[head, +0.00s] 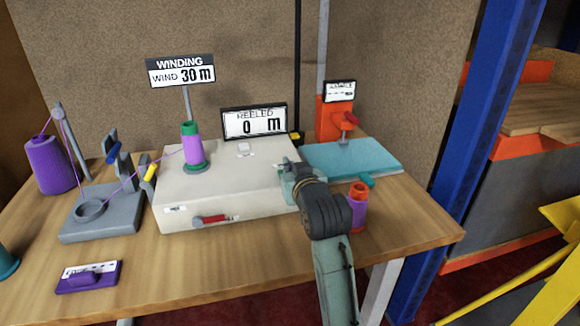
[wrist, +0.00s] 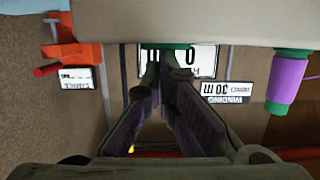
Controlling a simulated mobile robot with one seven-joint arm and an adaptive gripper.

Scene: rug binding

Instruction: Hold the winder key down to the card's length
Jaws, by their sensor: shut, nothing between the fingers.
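The winder is a cream box (head: 225,196) on the table, with a purple spool (head: 192,150) on its top. The card (head: 181,73) above the spool reads "WINDING, WIND 30 m". The display (head: 254,122) behind the box reads "REELED 0 m". My gripper (head: 288,168) is over the box's right end, fingers together and empty. In the wrist view the fingertips (wrist: 165,52) meet beside a green part (wrist: 166,46) at the edge of the box, perhaps the key. I cannot tell whether they touch it. My gripper hides part of that end in the head view.
An orange clamp (head: 334,118) stands behind a teal board (head: 352,157) at the right. A purple-and-orange spool (head: 357,205) stands close to my wrist. A purple cone (head: 52,164) and grey thread stand (head: 101,220) are at the left. The table's front is mostly clear.

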